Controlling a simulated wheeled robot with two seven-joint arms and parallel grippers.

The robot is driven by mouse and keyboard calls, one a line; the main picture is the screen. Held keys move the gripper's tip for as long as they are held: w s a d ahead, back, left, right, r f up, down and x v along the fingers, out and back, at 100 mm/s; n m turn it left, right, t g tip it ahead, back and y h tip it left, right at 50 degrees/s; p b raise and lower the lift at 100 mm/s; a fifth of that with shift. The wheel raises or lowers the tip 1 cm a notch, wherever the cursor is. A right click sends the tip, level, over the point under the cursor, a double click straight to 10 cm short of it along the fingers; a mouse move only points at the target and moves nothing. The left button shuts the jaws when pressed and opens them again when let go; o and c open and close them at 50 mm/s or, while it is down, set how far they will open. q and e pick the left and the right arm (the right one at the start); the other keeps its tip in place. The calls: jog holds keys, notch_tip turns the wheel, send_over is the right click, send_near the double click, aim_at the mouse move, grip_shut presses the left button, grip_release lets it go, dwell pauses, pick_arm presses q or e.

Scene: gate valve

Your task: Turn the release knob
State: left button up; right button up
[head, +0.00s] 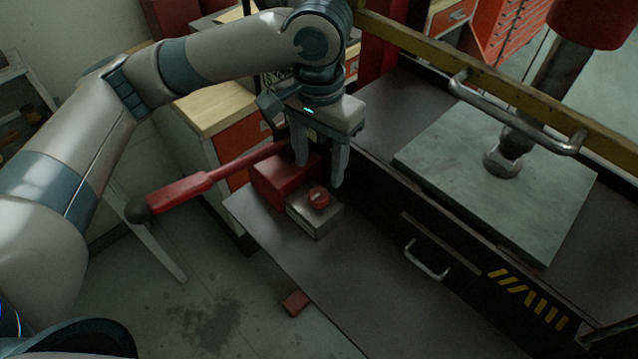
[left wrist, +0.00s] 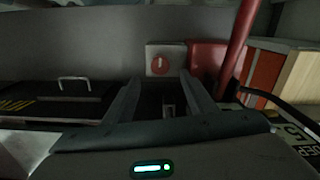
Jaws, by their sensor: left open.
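The release knob (head: 319,197) is a small red round knob on top of a light metal block (head: 316,217) on the dark bench shelf. In the left wrist view the knob (left wrist: 160,65) shows a pale mark across its face, beyond the fingertips. My left gripper (head: 318,173) is open with its fingers pointing down, just behind and above the knob in the head view. In the left wrist view its two fingers (left wrist: 162,80) stand apart with nothing between them. They look apart from the knob. My right gripper is not in view.
A red box (head: 275,185) stands beside the knob block, with a long red lever (head: 205,183) reaching left to a dark ball end. A metal plate (head: 450,185) and a drawer handle (head: 427,262) are to the right. The shelf in front of the knob is clear.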

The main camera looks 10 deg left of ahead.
aim_at(319, 194)
pick_arm(q)
notch_tip(319, 194, down, 8)
jog(key=shift+f+p, duration=0.15)
jog(key=shift+p, duration=0.7)
jog(key=c, duration=1)
